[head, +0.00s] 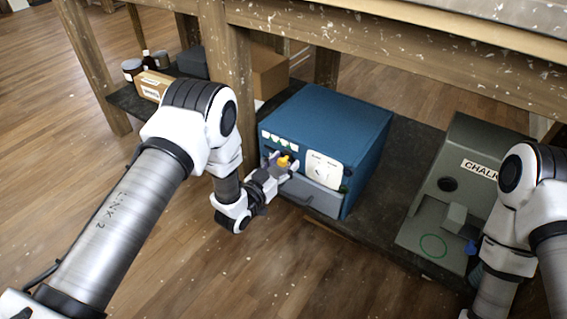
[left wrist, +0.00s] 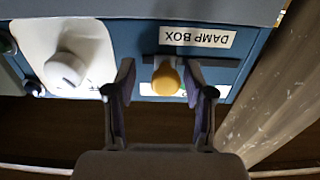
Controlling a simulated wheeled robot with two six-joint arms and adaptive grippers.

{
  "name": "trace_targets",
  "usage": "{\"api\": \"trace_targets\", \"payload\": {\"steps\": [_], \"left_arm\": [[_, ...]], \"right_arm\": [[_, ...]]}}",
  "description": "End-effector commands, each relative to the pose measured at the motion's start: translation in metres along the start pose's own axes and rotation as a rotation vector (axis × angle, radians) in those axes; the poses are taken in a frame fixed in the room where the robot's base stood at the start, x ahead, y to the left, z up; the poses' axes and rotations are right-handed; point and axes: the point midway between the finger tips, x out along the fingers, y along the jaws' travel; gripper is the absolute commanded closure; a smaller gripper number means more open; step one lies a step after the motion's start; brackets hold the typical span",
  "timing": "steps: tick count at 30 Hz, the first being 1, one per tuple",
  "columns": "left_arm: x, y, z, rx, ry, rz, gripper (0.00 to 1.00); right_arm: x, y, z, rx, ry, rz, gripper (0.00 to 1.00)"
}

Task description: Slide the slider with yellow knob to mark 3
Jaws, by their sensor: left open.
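The yellow knob (head: 284,161) is on the front face of a blue box (head: 330,122). In the left wrist view, which shows the box upside down, the yellow knob (left wrist: 166,80) sits on a dark slider track (left wrist: 222,62) below a "DAMP BOX" label (left wrist: 197,38). My left gripper (head: 282,164) is at the box front. Its open fingers (left wrist: 161,74) stand on either side of the knob, with a visible gap to each side. A pale strip behind the knob is mostly hidden, and no mark numbers are readable. My right gripper is outside the views.
A white dial plate (head: 322,170) is beside the knob on the box front, with a grey drawer (head: 312,196) beneath. A grey machine labelled "CHALK" (head: 468,150) stands to the right. A wooden table leg (head: 228,75) rises close behind my left arm. Cartons and jars stand at the back left.

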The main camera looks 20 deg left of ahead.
Motion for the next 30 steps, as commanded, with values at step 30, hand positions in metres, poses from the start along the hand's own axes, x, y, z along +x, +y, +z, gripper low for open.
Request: {"api": "trace_targets", "payload": {"steps": [30], "left_arm": [[-0.119, 0.001, 0.0, -0.001, -0.001, 0.002, 0.47]], "right_arm": [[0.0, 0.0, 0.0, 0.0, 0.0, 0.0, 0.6]]}}
